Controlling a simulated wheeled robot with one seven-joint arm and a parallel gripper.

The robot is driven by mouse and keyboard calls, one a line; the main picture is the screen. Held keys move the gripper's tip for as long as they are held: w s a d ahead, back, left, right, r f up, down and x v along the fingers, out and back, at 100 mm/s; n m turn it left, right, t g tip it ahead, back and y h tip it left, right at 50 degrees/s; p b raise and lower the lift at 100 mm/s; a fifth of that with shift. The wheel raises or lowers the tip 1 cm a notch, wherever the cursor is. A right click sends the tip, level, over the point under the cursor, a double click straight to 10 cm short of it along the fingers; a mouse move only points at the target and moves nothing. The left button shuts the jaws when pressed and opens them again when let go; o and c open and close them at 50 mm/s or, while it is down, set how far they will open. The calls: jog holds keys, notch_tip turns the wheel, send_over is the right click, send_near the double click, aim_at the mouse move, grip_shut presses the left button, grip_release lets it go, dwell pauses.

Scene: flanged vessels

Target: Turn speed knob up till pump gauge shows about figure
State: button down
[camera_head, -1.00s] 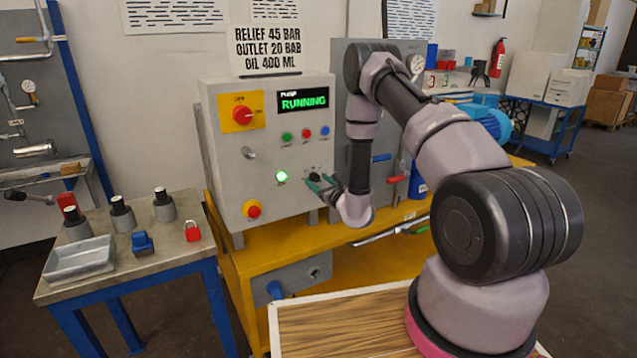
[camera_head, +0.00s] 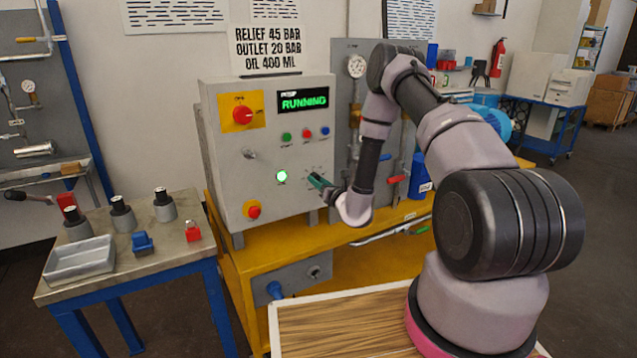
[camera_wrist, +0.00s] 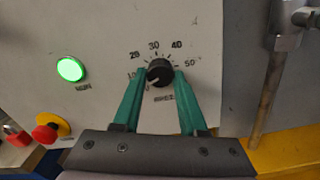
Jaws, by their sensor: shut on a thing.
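The black speed knob (camera_wrist: 159,73) is on the grey panel, inside a printed scale running from 0 to 50. Its pale mark seems to point to the lower left, near the low end. My gripper (camera_wrist: 159,72) has its green fingers shut on the knob, one on each side. In the head view my gripper (camera_head: 318,182) is at the panel's lower right and hides the knob. A round pump gauge (camera_head: 356,66) is on the tall grey board behind my arm; its needle is too small to read. The display (camera_head: 303,101) reads RUNNING in green.
A green lamp (camera_wrist: 70,69) is lit left of the knob. A red emergency button (camera_wrist: 46,128) on yellow sits lower left. A vertical pipe (camera_wrist: 267,95) stands right of the panel. A sign (camera_head: 267,47) lists relief 45, outlet 20 and oil 400.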

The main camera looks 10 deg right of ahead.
jog(key=shift+m, duration=0.5)
jog(key=shift+c, duration=2.2)
grip_release()
jog(key=shift+s, duration=0.1)
jog(key=v, duration=1)
jog(key=shift+s, duration=0.3)
jog(key=shift+d, duration=0.1)
